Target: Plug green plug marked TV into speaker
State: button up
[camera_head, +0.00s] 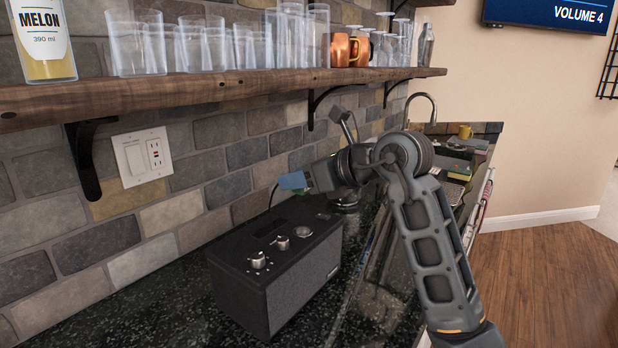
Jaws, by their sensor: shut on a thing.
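The speaker (308,282) is a black box with two silver knobs on its top, standing on the dark counter. My gripper (304,182) is above the speaker's far end, pointing left toward the brick wall. It is shut on the green plug (291,181), which looks blue-green and shows at the gripper's left end, apart from the speaker. A thin dark cable hangs from the plug down behind the speaker. No TV marking is readable, and the speaker's back with any socket is hidden.
A wooden shelf (200,88) with glasses and copper mugs (345,50) runs above. A white outlet plate (141,156) is on the brick wall. A faucet (428,100) and small items stand at the counter's far end. Counter left of the speaker is clear.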

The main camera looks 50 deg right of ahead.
jog(key=shift+f+b, duration=2.55)
jog(key=shift+f, duration=0.5)
jog(key=shift+f+b, duration=0.35)
jog(key=shift+f, duration=0.25)
jog(key=shift+f, duration=0.55)
jog(key=o, duration=1.1)
jog(key=shift+s, duration=0.1)
jog(key=v, duration=0.7)
jog(key=shift+s+r+b, duration=0.15)
jog(key=shift+s+b, duration=0.1)
jog(key=shift+b, duration=0.05)
